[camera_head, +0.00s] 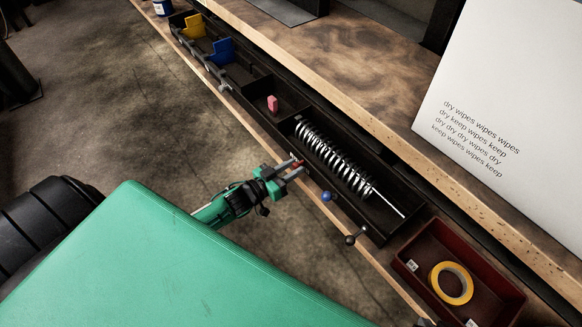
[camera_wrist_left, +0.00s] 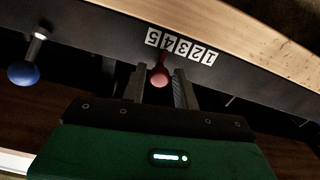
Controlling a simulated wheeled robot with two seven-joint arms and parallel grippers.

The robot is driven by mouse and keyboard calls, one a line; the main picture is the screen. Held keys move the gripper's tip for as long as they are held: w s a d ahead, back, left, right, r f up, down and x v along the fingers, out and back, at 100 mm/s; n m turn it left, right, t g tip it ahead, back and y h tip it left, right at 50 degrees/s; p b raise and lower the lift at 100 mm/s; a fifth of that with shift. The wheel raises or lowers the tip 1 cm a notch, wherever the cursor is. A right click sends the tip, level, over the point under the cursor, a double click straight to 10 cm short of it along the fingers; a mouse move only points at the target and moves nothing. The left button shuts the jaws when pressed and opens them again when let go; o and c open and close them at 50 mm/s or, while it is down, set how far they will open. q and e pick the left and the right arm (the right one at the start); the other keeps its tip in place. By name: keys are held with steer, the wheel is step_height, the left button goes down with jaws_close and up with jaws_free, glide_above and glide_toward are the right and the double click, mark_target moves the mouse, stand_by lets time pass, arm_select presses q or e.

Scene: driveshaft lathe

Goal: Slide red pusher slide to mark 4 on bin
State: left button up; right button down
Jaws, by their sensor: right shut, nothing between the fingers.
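The red pusher slide knob (camera_wrist_left: 159,76) sticks out from the front of the dark bin. It also shows in the head view (camera_head: 298,163). My left gripper (camera_wrist_left: 160,82) has its fingers on either side of the knob, with small gaps visible, so it looks open around it. White number marks (camera_wrist_left: 181,48), 5 to 1 from left to right, run along the bin edge in the left wrist view. The knob's stem is near marks 4 and 5; the exact mark is hard to tell. The bin (camera_head: 395,225) holds a metal coil (camera_head: 335,160).
A blue knob (camera_head: 327,196) and a dark knob (camera_head: 350,240) stick out nearby. Adjoining bins hold a pink block (camera_head: 272,103), a blue piece (camera_head: 220,50) and a yellow piece (camera_head: 194,28). A red tray (camera_head: 412,243) holds a yellow tape roll (camera_head: 434,284).

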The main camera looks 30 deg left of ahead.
arm_select(q)
steer(key=shift+o, duration=0.9)
steer(key=shift+s+a, duration=0.1)
steer(key=shift+s, duration=0.05)
steer(key=p+v, duration=0.1)
steer(key=v, duration=1.2)
steer(key=shift+s, duration=0.25)
arm_select(e)
steer(key=s+d+g, duration=0.1)
steer(key=s+d+r+g+h, duration=0.1)
steer(key=shift+s+d, duration=0.15)
steer(key=shift+d, duration=0.25)
arm_select(q)
steer(key=shift+a, duration=0.1)
